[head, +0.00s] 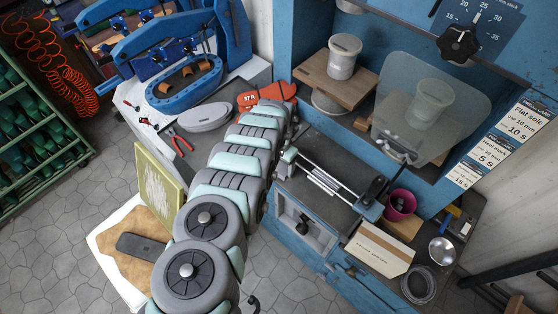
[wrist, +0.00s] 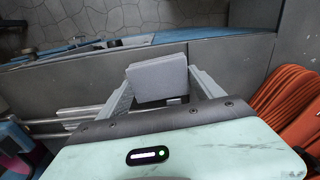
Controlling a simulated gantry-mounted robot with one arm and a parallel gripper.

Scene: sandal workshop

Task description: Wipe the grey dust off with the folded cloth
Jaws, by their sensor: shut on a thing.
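My gripper (wrist: 161,88) shows in the wrist view with its two pale fingers on either side of a grey folded cloth (wrist: 157,76). It is shut on the cloth. The cloth is held above or against a dark grey surface (wrist: 225,62); I cannot tell whether it touches. No clear patch of grey dust can be made out in either view. In the head view my arm hides the gripper and cloth, beside the blue press (head: 300,240).
Metal rods (head: 325,180) lie right of my arm and an orange 37 R piece (head: 267,96) behind it. Orange ridged pieces (wrist: 285,105) are close at right in the wrist view. A pink cup (head: 400,204) and a cardboard box (head: 378,248) stand on the press bench.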

